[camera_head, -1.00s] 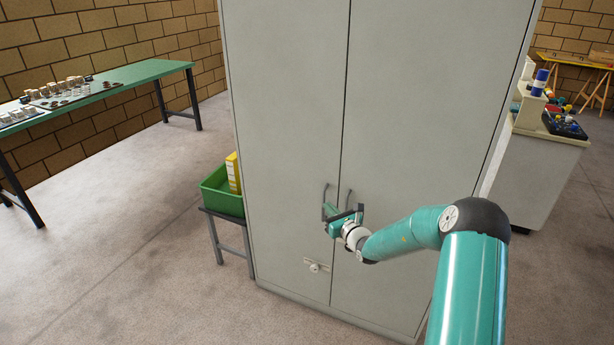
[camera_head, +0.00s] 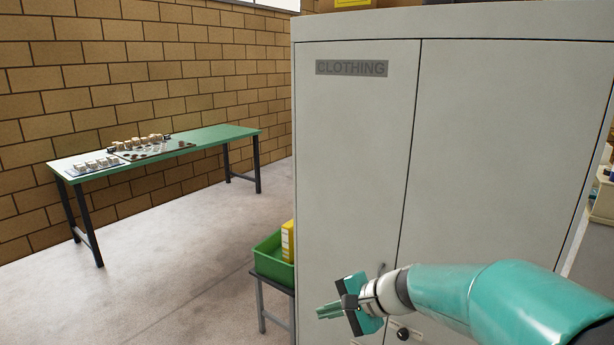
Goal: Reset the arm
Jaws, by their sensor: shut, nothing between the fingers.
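My gripper (camera_head: 328,310) is at the lower middle of the view, in front of the lower left door of a grey cabinet. Its fingers are shut and empty and point left. My teal arm reaches in from the lower right. The grey cabinet (camera_head: 490,140) carries a label reading CLOTHING (camera_head: 351,68). Its two doors look closed. One door handle (camera_head: 381,270) shows just above my wrist; the other handle is not visible behind my gripper. A dark round knob (camera_head: 403,334) shows below my wrist.
A green bin (camera_head: 270,262) with a yellow box (camera_head: 288,240) stands on a small stand left of the cabinet. A green table (camera_head: 215,136) with small pieces and boards stands along the brick wall. The floor (camera_head: 190,270) between is clear.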

